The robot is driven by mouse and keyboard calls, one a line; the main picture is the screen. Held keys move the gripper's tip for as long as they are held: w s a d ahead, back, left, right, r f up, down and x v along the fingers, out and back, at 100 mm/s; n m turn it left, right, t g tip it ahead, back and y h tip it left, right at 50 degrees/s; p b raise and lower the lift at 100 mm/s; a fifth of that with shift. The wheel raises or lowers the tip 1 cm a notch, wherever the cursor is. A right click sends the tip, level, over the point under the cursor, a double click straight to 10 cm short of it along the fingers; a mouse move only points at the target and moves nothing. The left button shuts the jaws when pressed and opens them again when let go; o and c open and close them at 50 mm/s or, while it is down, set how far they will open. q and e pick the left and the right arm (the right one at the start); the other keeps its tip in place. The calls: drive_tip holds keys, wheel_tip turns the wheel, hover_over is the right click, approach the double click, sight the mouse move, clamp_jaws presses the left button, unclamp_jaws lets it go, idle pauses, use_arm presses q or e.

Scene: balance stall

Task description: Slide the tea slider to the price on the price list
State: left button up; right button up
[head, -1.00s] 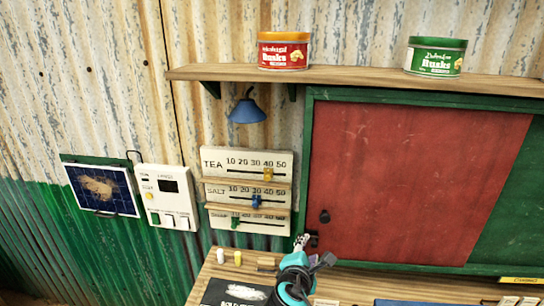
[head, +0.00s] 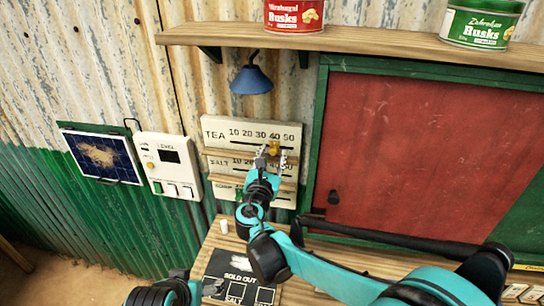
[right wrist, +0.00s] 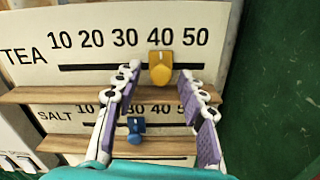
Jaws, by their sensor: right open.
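In the right wrist view the tea slider (right wrist: 160,68) is under the 40 mark. My right gripper (head: 272,160) is open in front of the board. Its fingers (right wrist: 160,76) are on either side of and just below the tea slider, with nothing held.
The blue salt slider (right wrist: 136,131) is on the row below, near 30, between my fingers' lower parts. Wooden ledges separate the rows. A blue lamp (head: 250,80) hangs above the board. A red shutter (head: 400,160) is to the right, a white switch box (head: 168,160) to the left.

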sight(233, 143)
drive_tip(key=shift+w, duration=0.1)
clamp_jaws()
drive_tip(key=a, duration=0.4)
drive_tip(key=w+a, duration=0.1)
drive_tip(key=a, duration=0.3)
drive_tip(key=w+a, duration=0.1)
drive_tip(key=a, duration=0.3)
drive_tip(key=shift+w, duration=0.15)
drive_tip(key=shift+w+a, duration=0.1)
drive_tip(key=shift+a, duration=0.15)
drive_tip(key=shift+r, duration=0.1)
drive_tip(key=shift+a, duration=0.1)
drive_tip(key=shift+c, duration=0.4)
unclamp_jaws()
drive_tip(key=shift+o, duration=0.4)
drive_tip(key=shift+a, duration=0.15)
